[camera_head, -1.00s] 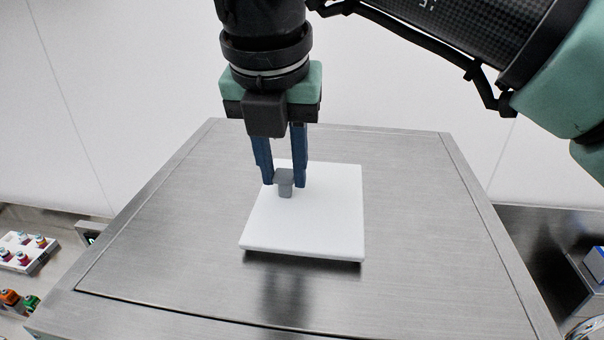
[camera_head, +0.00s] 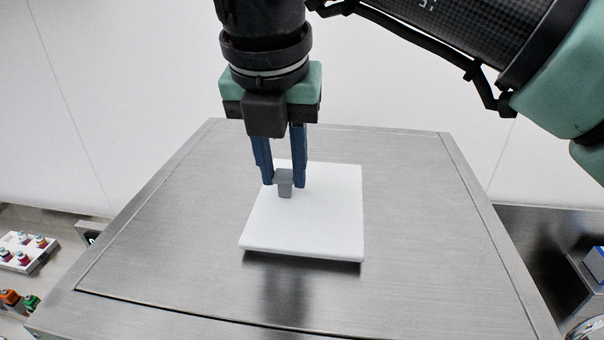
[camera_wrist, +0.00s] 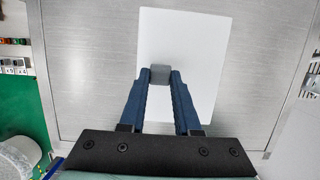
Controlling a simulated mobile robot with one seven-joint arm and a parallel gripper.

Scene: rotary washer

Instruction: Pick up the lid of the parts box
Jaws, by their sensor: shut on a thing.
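The lid is a flat white square plate (camera_head: 312,222) with a small grey knob (camera_head: 284,180) on it. My gripper (camera_head: 285,184) points down, and its two blue fingers are shut on the grey knob. The plate is over the metal surface with a dark shadow or reflection below its front edge; I cannot tell for sure whether it is clear of the surface. In the wrist view the white plate (camera_wrist: 190,40) lies beyond the fingertips, with the knob (camera_wrist: 160,74) between them. No box walls show under the plate.
The brushed metal top (camera_head: 420,220) is otherwise bare around the plate. A white tray (camera_head: 22,250) with several small coloured parts stands lower left. A blue and white item (camera_head: 596,262) is at the right edge. A white wall stands behind.

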